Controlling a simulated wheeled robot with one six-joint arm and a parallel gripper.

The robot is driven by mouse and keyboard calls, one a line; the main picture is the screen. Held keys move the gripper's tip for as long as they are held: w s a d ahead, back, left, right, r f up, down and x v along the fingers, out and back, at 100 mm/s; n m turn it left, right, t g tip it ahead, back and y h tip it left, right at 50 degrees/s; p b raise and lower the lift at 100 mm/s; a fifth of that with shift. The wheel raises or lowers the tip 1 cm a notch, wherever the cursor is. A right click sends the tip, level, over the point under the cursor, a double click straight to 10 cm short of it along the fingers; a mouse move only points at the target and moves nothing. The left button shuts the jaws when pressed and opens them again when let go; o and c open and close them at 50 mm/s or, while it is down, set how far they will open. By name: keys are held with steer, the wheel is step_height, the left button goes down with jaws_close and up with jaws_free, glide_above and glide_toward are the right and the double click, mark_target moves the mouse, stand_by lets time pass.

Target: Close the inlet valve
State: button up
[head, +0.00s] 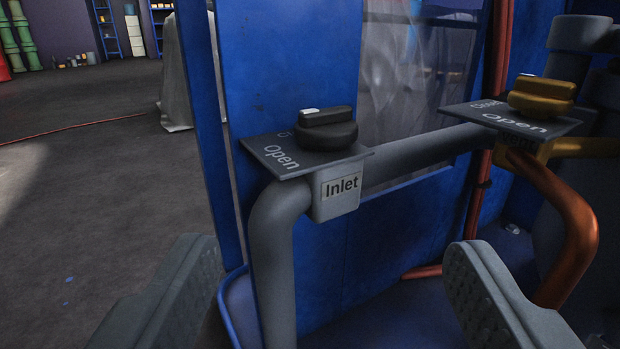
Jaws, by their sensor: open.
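The inlet valve has a black round knob (327,130) with a white mark on its upper left side. It sits on a dark plate (300,158) lettered "Open", with a second word partly hidden behind the knob. A grey block labelled "Inlet" (337,194) is below the plate on a grey pipe. My gripper (335,285) is open and empty, its two grey fingers at the lower left and lower right. The fingers are nearer to me and lower in the picture than the knob, and not touching it.
A yellow valve knob (541,97) on its own "Open" plate stands to the right, with an orange pipe (565,230) below it. A blue panel (295,60) rises behind the inlet valve. Grey pipe (415,155) runs between them. Open floor (90,210) lies at left.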

mark_target(326, 137)
steer(key=w, duration=1.7)
steer(key=shift+w+a+f, duration=0.1)
steer(key=shift+w+a, duration=0.05)
steer(key=shift+a, duration=0.2)
steer(key=c, duration=1)
